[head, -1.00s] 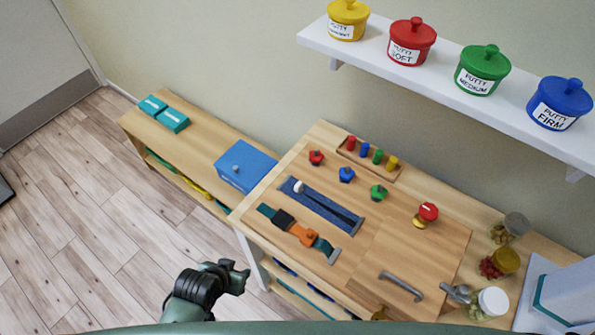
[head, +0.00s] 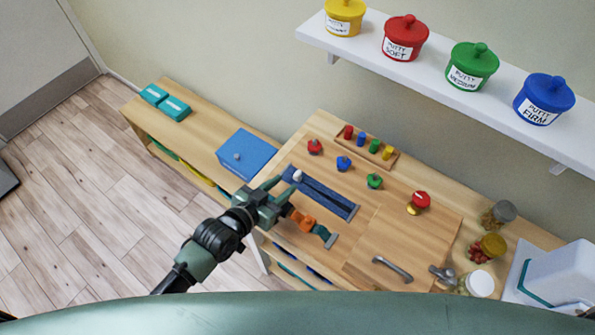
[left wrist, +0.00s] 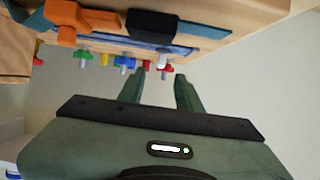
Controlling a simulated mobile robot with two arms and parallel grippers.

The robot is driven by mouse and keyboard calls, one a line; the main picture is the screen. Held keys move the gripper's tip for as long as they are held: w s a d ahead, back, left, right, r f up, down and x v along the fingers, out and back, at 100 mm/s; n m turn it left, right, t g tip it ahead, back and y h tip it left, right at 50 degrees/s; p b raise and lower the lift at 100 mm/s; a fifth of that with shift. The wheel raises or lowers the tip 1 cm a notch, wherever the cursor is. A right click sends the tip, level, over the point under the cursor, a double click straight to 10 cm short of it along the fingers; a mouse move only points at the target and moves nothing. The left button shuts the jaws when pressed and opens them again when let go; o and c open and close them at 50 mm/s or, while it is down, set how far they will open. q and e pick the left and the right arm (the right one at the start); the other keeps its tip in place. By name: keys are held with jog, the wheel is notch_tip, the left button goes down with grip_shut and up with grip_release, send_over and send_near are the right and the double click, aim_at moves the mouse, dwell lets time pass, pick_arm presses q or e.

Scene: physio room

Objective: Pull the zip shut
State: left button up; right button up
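The zip is set in a blue denim strip (head: 328,197) fixed on the slanted wooden board. A white round pull (head: 298,176) sits at its upper left end; the strip's two sides run to the lower right. My left gripper (head: 286,194) is open and empty at the strip's left end, its fingers just short of the pull. In the left wrist view my open fingers (left wrist: 158,80) point towards the board, with the denim strip (left wrist: 185,49) partly hidden behind a black buckle. I cannot tell whether a finger touches the pull. My right gripper is not in view.
A strap with an orange buckle (head: 303,221) lies beside the zip, partly behind my left gripper. Coloured knobs (head: 343,163) and a peg rack (head: 372,152) are beyond it. A grey handle (head: 393,269) and jars (head: 487,247) stand right. A shelf (head: 480,100) with putty pots hangs above.

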aim_at(297, 173)
pick_arm(q)
jog(key=x, duration=0.8)
jog(key=shift+w+r+p, duration=0.15)
jog(key=shift+p, duration=0.2)
grip_shut()
dwell(1.0)
